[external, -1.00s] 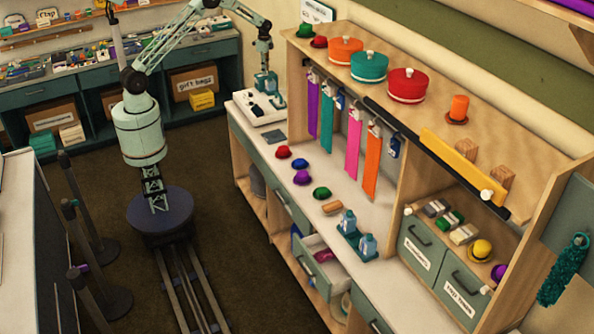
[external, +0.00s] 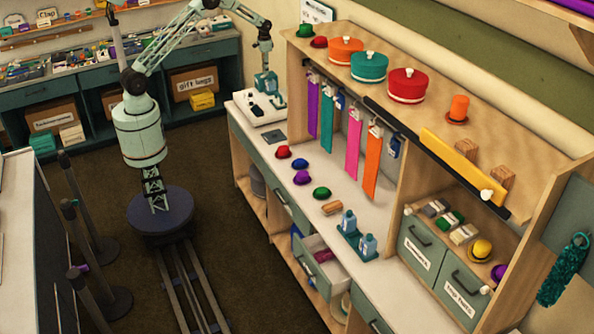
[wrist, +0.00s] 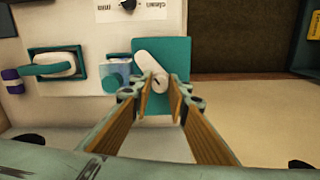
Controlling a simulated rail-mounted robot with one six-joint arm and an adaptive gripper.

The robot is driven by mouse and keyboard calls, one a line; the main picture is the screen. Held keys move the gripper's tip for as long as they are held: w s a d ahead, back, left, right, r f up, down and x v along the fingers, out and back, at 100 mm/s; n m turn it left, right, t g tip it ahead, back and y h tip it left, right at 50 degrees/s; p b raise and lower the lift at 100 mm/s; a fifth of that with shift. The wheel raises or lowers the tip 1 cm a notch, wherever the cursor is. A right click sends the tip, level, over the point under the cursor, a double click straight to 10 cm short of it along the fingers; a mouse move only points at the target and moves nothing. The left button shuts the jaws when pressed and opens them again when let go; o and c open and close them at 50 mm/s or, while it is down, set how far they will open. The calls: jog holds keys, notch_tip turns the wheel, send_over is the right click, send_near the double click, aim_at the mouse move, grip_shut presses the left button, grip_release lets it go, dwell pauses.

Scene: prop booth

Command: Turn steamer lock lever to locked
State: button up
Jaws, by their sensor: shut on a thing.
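The steamer (external: 258,108) is a white box at the far left end of the counter in the external view. In the wrist view its pale top (wrist: 95,103) carries a teal plate (wrist: 178,48). The white lock lever (wrist: 148,62) lies on this plate, slanting from upper left to lower right, with a dark mark near its lower end. My gripper (wrist: 159,88) is shut on the lower end of the lever; the fingertips partly hide it. In the external view my gripper (external: 267,88) is low over the steamer, and the lever is too small to make out.
Small hats, including a red one (external: 283,152), stand farther along the counter. A drawer (external: 328,258) below is open.

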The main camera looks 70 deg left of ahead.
jog(key=n, duration=0.5)
jog(key=shift+n, duration=0.3)
jog(key=n, duration=0.5)
jog(key=shift+n, duration=0.3)
jog(key=o, duration=0.9)
jog(key=shift+r, duration=6)
